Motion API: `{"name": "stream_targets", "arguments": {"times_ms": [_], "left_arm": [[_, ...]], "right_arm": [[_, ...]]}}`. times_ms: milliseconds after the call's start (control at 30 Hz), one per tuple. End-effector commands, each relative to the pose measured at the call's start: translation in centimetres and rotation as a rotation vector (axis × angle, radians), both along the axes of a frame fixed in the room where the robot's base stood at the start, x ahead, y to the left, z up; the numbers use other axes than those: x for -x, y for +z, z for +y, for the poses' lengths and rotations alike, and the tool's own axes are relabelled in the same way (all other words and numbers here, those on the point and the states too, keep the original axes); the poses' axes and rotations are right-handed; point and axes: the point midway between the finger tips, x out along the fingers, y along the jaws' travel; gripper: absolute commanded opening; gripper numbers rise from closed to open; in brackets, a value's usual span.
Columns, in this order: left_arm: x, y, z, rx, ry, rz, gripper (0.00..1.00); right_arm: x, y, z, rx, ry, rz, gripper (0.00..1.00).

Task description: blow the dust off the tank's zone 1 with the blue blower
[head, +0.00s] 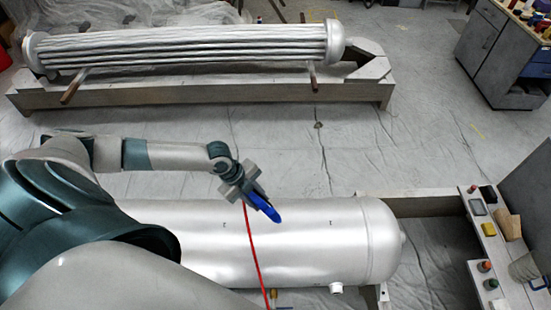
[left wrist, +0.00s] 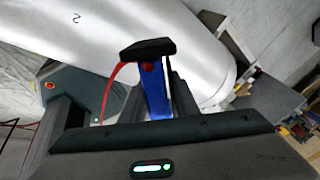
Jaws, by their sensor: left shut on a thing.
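The silver tank (head: 300,240) lies on its side in the lower middle of the head view. Small dark marks show along its top; one reads 2 in the left wrist view, where the tank (left wrist: 150,30) fills the upper part. My left gripper (head: 245,185) is shut on the blue blower (head: 264,208), above the tank's upper side. The blower (left wrist: 157,95) also shows between the fingers in the left wrist view, with a red hose (head: 250,245) trailing down across the tank. No dust is clear to see. My right gripper is not in view.
A tube bundle (head: 190,48) rests on a long beam frame behind the tank. A narrow bench (head: 500,262) with small blocks and jars stands at the right. A grey cabinet (head: 497,50) is at the back right. Sheeted floor between is clear.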

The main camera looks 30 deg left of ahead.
Motion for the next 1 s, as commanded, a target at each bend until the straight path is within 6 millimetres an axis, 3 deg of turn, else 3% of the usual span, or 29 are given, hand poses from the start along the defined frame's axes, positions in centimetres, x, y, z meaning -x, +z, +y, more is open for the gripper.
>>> {"name": "stream_targets", "arguments": {"times_ms": [200, 633, 667, 767, 1000], "left_arm": [[1.6, 0.0, 2.3, -0.001, 0.000, 0.000, 0.20], [2.0, 0.0, 2.9, 0.001, -0.001, -0.001, 0.20], [2.0, 0.0, 2.9, 0.001, -0.001, -0.001, 0.23], [2.0, 0.0, 2.9, 0.001, -0.001, -0.001, 0.00], [1.9, 0.0, 2.9, 0.001, -0.001, -0.001, 0.00]], "right_arm": [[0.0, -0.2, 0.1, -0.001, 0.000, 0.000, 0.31], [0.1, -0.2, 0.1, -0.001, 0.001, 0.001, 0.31], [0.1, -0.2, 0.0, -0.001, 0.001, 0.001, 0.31], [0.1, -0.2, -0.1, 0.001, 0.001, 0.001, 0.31], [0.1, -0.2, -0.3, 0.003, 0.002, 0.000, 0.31]]}}
